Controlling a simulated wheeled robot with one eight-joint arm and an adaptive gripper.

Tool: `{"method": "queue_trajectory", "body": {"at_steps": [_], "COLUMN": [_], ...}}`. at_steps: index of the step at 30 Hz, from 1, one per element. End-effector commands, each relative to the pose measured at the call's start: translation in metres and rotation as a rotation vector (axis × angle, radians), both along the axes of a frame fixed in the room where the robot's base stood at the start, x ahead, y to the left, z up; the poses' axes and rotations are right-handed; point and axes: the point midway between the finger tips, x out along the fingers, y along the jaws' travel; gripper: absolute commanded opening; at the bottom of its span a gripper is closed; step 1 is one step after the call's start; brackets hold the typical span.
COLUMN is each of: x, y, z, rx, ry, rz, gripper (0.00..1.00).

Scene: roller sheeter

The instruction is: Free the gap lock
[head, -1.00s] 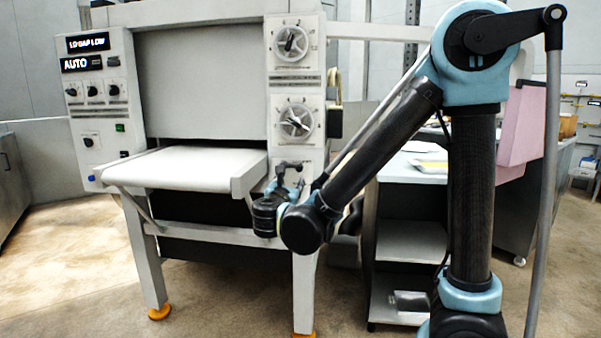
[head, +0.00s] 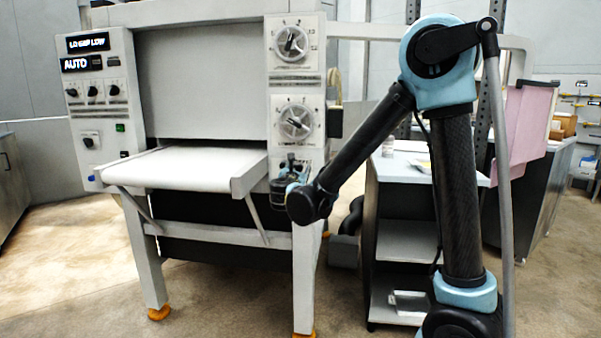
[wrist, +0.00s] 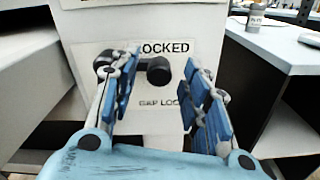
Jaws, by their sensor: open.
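The gap lock (wrist: 157,70) is a black knob and lever on a light plate on the machine's front, in the wrist view. "GAP LOCK" shows below it, and above it a label ending in "OCKED", its start hidden by a finger. The lever seems to run left behind my left finger. My gripper (wrist: 163,66) is open, with blue finger pads on either side of the knob and nothing held. I cannot tell whether a finger touches the lever. In the head view my gripper (head: 291,166) is at the panel below the lower dial (head: 296,120) and largely covers the lock.
The roller sheeter's white infeed bed (head: 185,168) juts out left of my gripper. A second dial (head: 290,43) sits above, and a control box (head: 100,110) with lit displays is at the left. A grey shelf cart (head: 405,242) stands close on the right. Open floor lies in front.

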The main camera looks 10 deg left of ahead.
Motion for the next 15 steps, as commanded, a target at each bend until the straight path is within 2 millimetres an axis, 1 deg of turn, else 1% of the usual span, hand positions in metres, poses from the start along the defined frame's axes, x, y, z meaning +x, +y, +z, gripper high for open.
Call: {"method": "queue_trajectory", "body": {"at_steps": [3,6,14,15], "x": [0.0081,0.0111,0.0115,0.0114], "y": [0.0005,0.0005,0.0007,0.0007], "z": [0.0000,-0.0001,-0.0002,-0.0002], "rx": [0.000,0.000,0.000,0.000], "ry": [0.000,0.000,0.000,0.000], "rz": [0.000,0.000,0.000,0.000], "gripper": [0.42,0.42,0.42,0.33]}}
